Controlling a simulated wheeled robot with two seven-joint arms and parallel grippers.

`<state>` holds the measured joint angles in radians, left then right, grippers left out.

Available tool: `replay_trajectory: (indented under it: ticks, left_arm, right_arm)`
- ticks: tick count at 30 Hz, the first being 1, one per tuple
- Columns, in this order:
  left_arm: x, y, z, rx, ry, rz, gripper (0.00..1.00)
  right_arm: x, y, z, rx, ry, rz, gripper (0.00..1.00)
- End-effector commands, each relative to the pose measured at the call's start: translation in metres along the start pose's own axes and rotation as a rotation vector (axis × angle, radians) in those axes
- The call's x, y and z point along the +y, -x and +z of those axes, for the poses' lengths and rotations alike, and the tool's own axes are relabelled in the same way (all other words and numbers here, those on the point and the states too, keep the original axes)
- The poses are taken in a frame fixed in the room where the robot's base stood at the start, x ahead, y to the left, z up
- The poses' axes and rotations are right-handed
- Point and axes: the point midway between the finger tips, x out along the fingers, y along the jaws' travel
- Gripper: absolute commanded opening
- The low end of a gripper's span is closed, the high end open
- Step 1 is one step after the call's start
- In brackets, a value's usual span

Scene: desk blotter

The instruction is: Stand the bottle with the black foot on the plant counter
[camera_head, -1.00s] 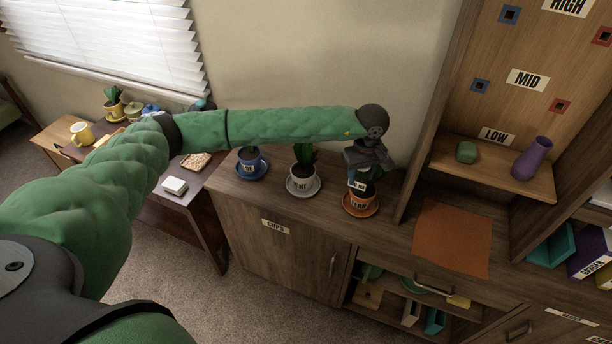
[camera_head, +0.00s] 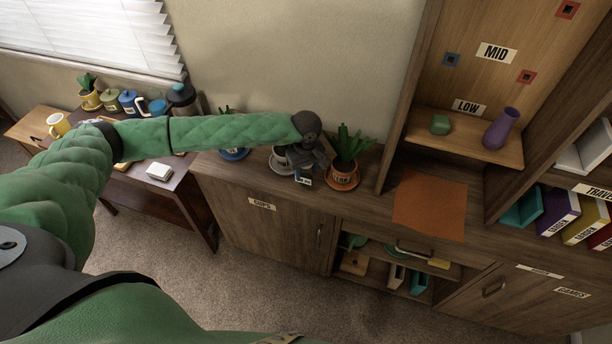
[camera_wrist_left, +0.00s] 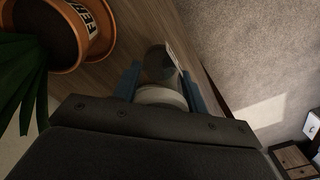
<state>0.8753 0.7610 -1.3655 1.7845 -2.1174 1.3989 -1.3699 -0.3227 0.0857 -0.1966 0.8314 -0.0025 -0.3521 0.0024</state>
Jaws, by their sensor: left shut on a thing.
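My left gripper (camera_head: 304,174) is shut on a small bottle near the front edge of the plant counter (camera_head: 215,173). In the left wrist view the bottle (camera_wrist_left: 160,68) sits between the two blue fingers (camera_wrist_left: 162,88), with a pale band near the gripper and a darker part beyond. A white label on it shows in the head view. I cannot tell whether its far end touches the counter or hangs just above it. My gripper partly hides the white plant pot. My right gripper is out of view.
The orange fern pot (camera_head: 342,178) stands close right of the gripper, its leaves near it in the wrist view. A blue saucer (camera_head: 233,154) with a plant is to the left.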

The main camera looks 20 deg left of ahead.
Motion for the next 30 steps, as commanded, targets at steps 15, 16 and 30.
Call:
replay_trajectory:
  ticks: [15, 16, 30]
  left_arm:
    - [0.001, -0.039, 0.000, 0.000, -0.001, 0.001, 0.18]
    - [0.001, -0.039, 0.000, 0.000, -0.001, 0.001, 0.18]
    - [0.001, -0.041, 0.000, 0.000, 0.000, 0.000, 0.57]
  right_arm:
    - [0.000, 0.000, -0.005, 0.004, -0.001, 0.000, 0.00]
    - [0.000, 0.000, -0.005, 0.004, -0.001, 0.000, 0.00]
    - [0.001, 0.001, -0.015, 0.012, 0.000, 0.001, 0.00]
